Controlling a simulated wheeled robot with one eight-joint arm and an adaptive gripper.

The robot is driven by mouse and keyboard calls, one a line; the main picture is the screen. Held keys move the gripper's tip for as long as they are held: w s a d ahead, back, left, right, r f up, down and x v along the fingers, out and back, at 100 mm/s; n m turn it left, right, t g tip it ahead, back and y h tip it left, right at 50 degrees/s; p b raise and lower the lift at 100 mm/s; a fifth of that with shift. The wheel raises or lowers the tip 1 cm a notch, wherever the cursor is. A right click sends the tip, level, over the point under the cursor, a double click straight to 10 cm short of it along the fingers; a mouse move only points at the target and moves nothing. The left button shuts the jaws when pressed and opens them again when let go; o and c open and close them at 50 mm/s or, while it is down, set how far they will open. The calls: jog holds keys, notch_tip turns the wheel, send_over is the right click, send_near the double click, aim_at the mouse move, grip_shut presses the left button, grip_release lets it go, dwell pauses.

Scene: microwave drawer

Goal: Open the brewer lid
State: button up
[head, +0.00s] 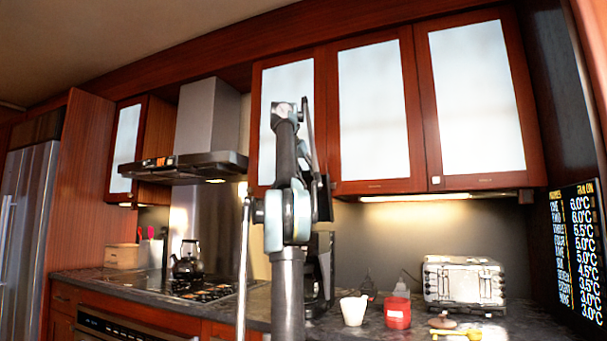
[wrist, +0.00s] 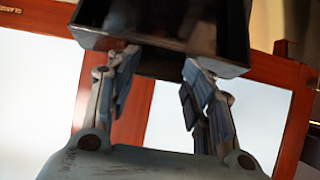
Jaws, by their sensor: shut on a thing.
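The dark coffee brewer (head: 325,262) stands on the counter, mostly hidden behind my arm in the head view. Its dark, box-shaped lid (wrist: 165,30) fills the top middle of the wrist view and looks tilted. My gripper (wrist: 158,68) reaches up to the lid's lower edge, with one finger on each side and the tips against it. It is shut on the lid, with the fingers held apart. The exact contact is hard to see. In the head view my arm hides the fingers.
A white cup (head: 353,310), a red jar (head: 397,313) and a silver toaster (head: 464,284) stand right of the brewer. A kettle (head: 187,262) sits on the stove at left. Upper cabinets (head: 375,110) hang above the brewer, behind my raised arm in the picture.

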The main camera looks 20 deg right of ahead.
jog(key=shift+w, duration=0.15)
jog(key=o, duration=1.5)
jog(key=shift+f, duration=0.15)
jog(key=shift+v, duration=3.75)
jog(key=shift+f, duration=0.1)
jog(key=s+a+f+n+g+y, duration=0.2)
jog(key=s+a+f, duration=0.5)
jog(key=s+f, duration=0.7)
jog(key=s+a+f+n+g+y, duration=0.2)
jog(key=s+a+f, duration=0.6)
jog(key=f, duration=3)
jog(key=s+a+f+n+g+y, duration=0.2)
jog(key=s+a+f, duration=0.6)
jog(key=s+f, duration=1.2)
jog(key=shift+s+a+f+n+y, duration=0.1)
jog(key=shift+f+n+y, duration=0.6)
jog(key=shift+f, duration=0.9)
jog(key=shift+s+f+n+y, duration=0.1)
jog(key=shift+f+n+y, duration=0.4)
jog(key=shift+f+n, duration=0.75)
